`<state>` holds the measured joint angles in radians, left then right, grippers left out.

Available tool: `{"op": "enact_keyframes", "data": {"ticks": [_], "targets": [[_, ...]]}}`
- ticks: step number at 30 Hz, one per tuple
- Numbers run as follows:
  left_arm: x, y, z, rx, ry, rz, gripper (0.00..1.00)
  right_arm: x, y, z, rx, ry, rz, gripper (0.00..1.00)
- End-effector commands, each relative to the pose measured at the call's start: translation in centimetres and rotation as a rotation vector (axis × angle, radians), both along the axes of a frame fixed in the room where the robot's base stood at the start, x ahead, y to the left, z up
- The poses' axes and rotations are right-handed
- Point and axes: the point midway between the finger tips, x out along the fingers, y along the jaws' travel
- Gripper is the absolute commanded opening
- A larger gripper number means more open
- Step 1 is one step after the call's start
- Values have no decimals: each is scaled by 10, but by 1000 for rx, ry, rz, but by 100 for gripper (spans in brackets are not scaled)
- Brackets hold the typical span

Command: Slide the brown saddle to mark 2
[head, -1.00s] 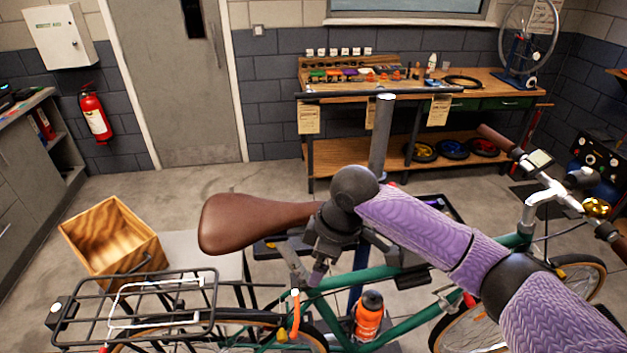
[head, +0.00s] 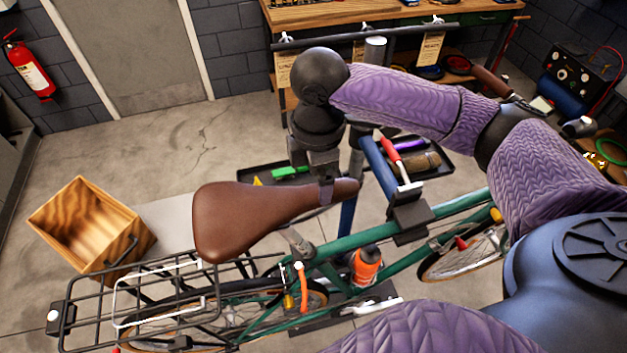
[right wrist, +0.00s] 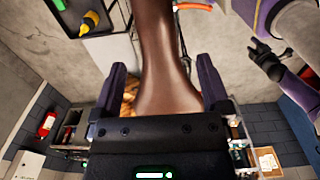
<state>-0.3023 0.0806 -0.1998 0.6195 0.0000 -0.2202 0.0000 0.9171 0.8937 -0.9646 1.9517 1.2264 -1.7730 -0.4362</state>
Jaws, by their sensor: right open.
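The brown saddle (head: 245,215) sits on the green bike, its broad rear to the left and its nose to the right. My right gripper (head: 325,192) points down at the saddle's narrow front part. In the right wrist view the saddle (right wrist: 165,75) runs between the two spread fingers of the right gripper (right wrist: 160,80), with a gap on each side. The gripper is open. A dark shape beside a purple sleeve at the upper right of that view looks like my left gripper (right wrist: 266,60); its jaws are unclear. I cannot make out any numbered mark.
A black rear rack (head: 150,300) lies left of and below the saddle. A wooden box (head: 85,235) stands at the left. A tool tray (head: 275,172) and a blue-and-red tool (head: 385,165) are close behind the saddle's nose. An orange bottle (head: 366,268) is on the frame.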

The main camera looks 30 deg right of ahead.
Motion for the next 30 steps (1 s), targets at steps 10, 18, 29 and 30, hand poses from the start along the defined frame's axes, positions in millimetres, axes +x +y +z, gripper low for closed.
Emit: {"op": "enact_keyframes", "data": {"ticks": [10,18,29,30], "targets": [[0,0,-1,0,0,0,53,0,0,-47,-1,-1,0,97],[1,0,0,0,-2,0,53,0,0,-47,0,-2,0,82],[2,0,0,-1,-4,0,53,0,0,-47,1,-2,0,6],[2,0,0,-1,-4,0,53,0,0,-47,1,-2,0,0]]}}
